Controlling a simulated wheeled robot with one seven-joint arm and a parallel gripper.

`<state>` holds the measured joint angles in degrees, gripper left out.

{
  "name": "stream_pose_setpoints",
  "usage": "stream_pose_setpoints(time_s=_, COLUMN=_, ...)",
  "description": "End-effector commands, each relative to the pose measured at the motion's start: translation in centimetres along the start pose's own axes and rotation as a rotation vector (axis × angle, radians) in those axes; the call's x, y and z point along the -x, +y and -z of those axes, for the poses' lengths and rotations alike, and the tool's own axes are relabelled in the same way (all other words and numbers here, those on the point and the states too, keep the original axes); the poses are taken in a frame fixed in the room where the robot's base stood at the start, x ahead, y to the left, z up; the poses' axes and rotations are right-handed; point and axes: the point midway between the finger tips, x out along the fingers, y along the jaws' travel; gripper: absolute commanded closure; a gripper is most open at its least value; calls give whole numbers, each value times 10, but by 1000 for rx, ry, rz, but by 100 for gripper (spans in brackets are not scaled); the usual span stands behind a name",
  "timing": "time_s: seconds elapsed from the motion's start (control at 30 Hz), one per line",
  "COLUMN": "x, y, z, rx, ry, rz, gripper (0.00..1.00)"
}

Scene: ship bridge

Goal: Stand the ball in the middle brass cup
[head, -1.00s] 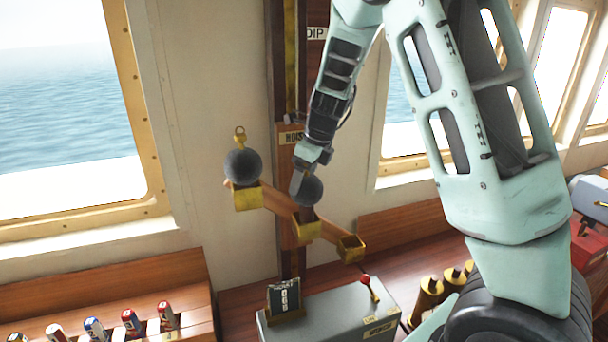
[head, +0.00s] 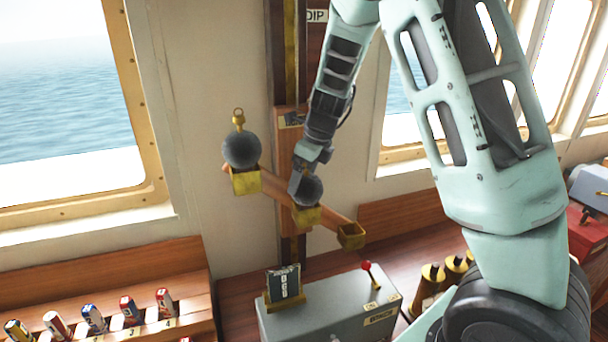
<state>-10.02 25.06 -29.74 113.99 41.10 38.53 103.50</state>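A slanted wooden bar on the wall carries three brass cups. A dark grey ball (head: 241,148) with a brass ring on top stands in the upper left cup (head: 246,181). The lower right cup (head: 351,236) is empty.
A grey box (head: 335,305) with a red-knobbed lever (head: 367,268) and a small counter stands below the cups. A wooden rack (head: 110,295) of coloured cylinders is at lower left. Brass cylinders (head: 430,280) stand at right near my arm. Windows flank the wall.

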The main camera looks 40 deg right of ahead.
Motion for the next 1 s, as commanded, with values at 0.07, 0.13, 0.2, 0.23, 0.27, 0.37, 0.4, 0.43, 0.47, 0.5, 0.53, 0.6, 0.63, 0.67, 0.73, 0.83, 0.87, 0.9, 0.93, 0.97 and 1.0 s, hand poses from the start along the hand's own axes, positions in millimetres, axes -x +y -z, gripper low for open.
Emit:
stream_pose_setpoints(time_s=0.07, x=0, y=0, z=0, rx=0, ry=0, rz=0, gripper=2)
stream_pose_setpoints(time_s=0.13, x=0, y=0, z=0, rx=0, ry=0, rz=0, gripper=2)
stream_pose_setpoints(time_s=0.2, x=0, y=0, z=0, rx=0, ry=0, rz=0, gripper=2)
stream_pose_setpoints(time_s=0.23, x=0, y=0, z=0, rx=0, ry=0, rz=0, gripper=2)
stream_pose_setpoints(time_s=0.27, x=0, y=0, z=0, rx=0, ry=0, rz=0, gripper=2)
stream_pose_setpoints(time_s=0.37, x=2, y=0, z=0, rx=0, ry=-1, rz=0, gripper=2)
stream_pose_setpoints(time_s=0.4, x=5, y=0, z=-1, rx=1, ry=-3, rz=1, gripper=2)
stream_pose_setpoints(time_s=0.43, x=8, y=0, z=-1, rx=1, ry=-4, rz=2, gripper=2)
stream_pose_setpoints(time_s=0.47, x=12, y=0, z=-1, rx=1, ry=-4, rz=2, gripper=2)
stream_pose_setpoints(time_s=0.5, x=17, y=0, z=-1, rx=2, ry=-4, rz=1, gripper=2)
stream_pose_setpoints(time_s=0.53, x=22, y=0, z=-1, rx=3, ry=-5, rz=2, gripper=2)
stream_pose_setpoints(time_s=0.6, x=36, y=0, z=-1, rx=3, ry=-6, rz=2, gripper=2)
stream_pose_setpoints(time_s=0.63, x=43, y=0, z=-2, rx=3, ry=-7, rz=3, gripper=2)
stream_pose_setpoints(time_s=0.67, x=50, y=0, z=-1, rx=3, ry=-6, rz=2, gripper=2)
stream_pose_setpoints(time_s=0.73, x=67, y=0, z=-1, rx=4, ry=-7, rz=3, gripper=2)
stream_pose_setpoints(time_s=0.83, x=91, y=0, z=0, rx=2, ry=-6, rz=3, gripper=2)
stream_pose_setpoints(time_s=0.87, x=98, y=-1, z=-1, rx=3, ry=-8, rz=4, gripper=2)
stream_pose_setpoints(time_s=0.9, x=107, y=0, z=-1, rx=2, ry=-7, rz=3, gripper=2)
stream_pose_setpoints(time_s=0.93, x=114, y=0, z=0, rx=3, ry=-6, rz=3, gripper=2)
stream_pose_setpoints(time_s=0.97, x=120, y=0, z=0, rx=2, ry=-6, rz=4, gripper=2)
stream_pose_setpoints(time_s=1.0, x=128, y=0, z=0, rx=3, ry=-5, rz=2, gripper=2)
